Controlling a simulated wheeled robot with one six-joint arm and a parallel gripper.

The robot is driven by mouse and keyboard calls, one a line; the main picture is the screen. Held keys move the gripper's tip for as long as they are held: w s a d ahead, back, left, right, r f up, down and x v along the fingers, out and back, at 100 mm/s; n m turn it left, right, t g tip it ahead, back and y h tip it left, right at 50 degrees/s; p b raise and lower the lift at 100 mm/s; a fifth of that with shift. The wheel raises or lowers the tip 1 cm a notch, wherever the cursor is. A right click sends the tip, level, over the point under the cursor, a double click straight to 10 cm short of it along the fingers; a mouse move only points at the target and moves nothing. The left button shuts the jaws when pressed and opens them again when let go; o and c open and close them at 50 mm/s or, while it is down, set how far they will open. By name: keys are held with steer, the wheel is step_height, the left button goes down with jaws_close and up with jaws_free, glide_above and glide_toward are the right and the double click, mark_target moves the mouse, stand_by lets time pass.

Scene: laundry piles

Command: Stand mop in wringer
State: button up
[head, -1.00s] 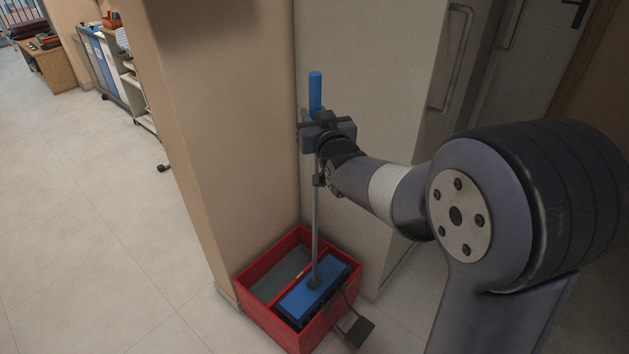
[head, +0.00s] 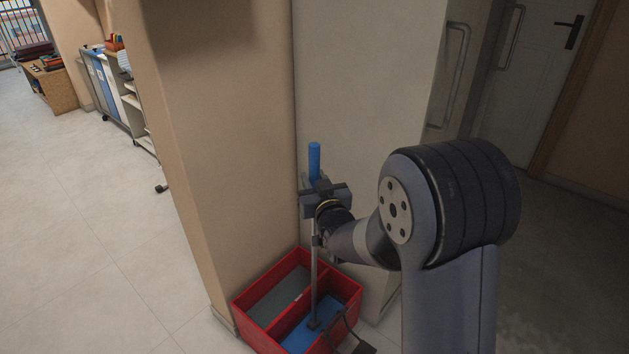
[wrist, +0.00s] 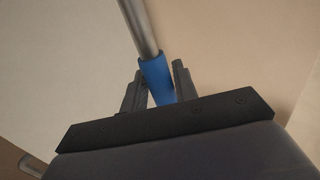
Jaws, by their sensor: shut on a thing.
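The mop has a blue grip (head: 314,160) at the top, a grey pole (head: 314,282) and a flat blue head (head: 305,338). It stands about upright. Its head is down inside the right compartment of the red wringer bucket (head: 258,327). My gripper (head: 319,195) is shut on the mop just below the top of the blue grip. In the wrist view my gripper's fingers (wrist: 158,88) stand on both sides of the blue grip (wrist: 157,80). Whether the head touches the bottom is hidden.
The bucket stands against a beige wall corner (head: 195,170) and a pale cabinet (head: 365,120). A dark pedal (head: 363,348) sits at its front right. Open floor (head: 80,230) lies to the left. A door (head: 535,70) is at the back right.

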steer(key=o, duration=0.6)
steer(key=shift+f, duration=0.1)
steer(key=o, duration=0.5)
steer(key=shift+r, duration=0.2)
steer(key=v, duration=1.2)
